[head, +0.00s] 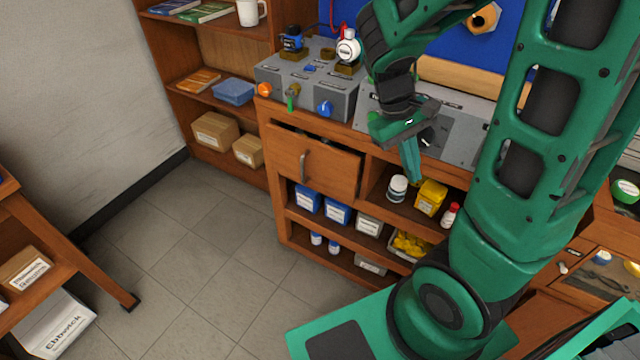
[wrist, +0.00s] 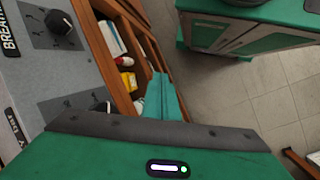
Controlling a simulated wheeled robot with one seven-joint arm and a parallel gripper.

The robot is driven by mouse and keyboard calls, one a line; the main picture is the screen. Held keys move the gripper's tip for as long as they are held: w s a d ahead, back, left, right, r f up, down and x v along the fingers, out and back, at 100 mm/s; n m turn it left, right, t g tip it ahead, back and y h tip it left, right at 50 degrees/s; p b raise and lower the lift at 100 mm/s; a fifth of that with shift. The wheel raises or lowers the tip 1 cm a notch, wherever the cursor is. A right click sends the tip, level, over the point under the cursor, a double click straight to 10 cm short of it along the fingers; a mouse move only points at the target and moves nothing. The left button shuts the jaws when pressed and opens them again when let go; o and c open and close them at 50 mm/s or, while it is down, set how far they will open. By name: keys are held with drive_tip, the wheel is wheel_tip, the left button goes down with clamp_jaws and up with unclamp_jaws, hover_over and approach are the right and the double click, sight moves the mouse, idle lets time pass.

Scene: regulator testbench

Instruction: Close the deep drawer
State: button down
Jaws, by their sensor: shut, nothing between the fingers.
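The deep drawer (head: 315,168) is a wooden front with a vertical metal handle (head: 303,166), at the upper left of the workbench cabinet in the head view. It stands pulled out, and a dark opening shows above its front. My gripper (head: 413,168) is to the right of the drawer, apart from it, in front of the open shelf. Its fingers point down and are shut together and empty. The shut fingers also show in the wrist view (wrist: 160,88). I cannot make out the drawer in the wrist view.
Open shelves below and right of the drawer hold blue boxes (head: 337,212), a white jar (head: 397,188) and a yellow container (head: 430,197). A grey regulator unit (head: 310,80) stands on the bench above. Tiled floor (head: 200,250) in front is clear. A wooden table stands left.

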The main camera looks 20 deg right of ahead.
drive_tip(key=w+a+f+n+h, duration=0.4)
drive_tip(key=w+f+n, duration=0.1)
drive_tip(key=w+f, duration=0.1)
drive_tip(key=n+t+h, duration=0.7)
drive_tip(key=n+t, duration=0.7)
drive_tip(key=n, duration=0.6)
approach(327, 176)
drive_tip(key=x, duration=0.6)
drive_tip(key=shift+w+d, duration=0.15)
drive_tip(key=shift+d, duration=0.1)
drive_tip(key=shift+w, duration=0.15)
